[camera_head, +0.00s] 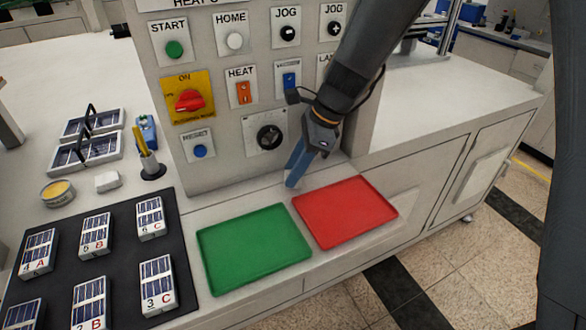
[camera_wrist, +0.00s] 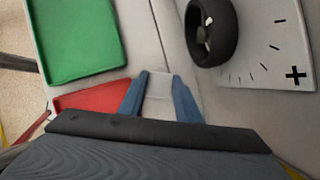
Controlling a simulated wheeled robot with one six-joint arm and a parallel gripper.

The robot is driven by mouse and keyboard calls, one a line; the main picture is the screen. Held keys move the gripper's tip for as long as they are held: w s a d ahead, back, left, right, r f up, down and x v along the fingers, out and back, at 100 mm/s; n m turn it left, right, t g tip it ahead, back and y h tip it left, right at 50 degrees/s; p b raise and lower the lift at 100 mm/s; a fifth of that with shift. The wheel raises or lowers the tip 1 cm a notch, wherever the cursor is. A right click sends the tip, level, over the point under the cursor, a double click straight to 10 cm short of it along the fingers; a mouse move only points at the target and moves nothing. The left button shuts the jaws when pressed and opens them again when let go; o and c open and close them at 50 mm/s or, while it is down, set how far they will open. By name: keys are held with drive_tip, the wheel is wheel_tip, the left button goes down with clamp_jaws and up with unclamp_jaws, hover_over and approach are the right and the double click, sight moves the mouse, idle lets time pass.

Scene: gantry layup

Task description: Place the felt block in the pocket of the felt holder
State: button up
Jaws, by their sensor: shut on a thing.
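My gripper (camera_head: 296,172), with blue fingers, is in front of the control panel, just behind the red tray. In the wrist view my gripper (camera_wrist: 160,95) is shut on a pale grey-white block (camera_wrist: 159,86), which looks like the felt block. The block sits between the fingertips and is hard to make out against the pale surface. In the head view the fingers mostly hide it. I cannot pick out the felt holder or its pocket with certainty in either view.
A red tray (camera_head: 345,211) and a green tray (camera_head: 254,248) lie empty on the ledge. The panel's black knob (camera_head: 269,137) is close to my gripper. At left are a black mat (camera_head: 122,245) with several solar cells, a tin (camera_head: 58,192) and a small white block (camera_head: 108,181).

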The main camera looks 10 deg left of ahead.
drive_tip(key=shift+w+a+f, duration=0.1)
drive_tip(key=shift+f, duration=0.3)
drive_tip(key=shift+f, duration=0.1)
drive_tip(key=o, duration=1)
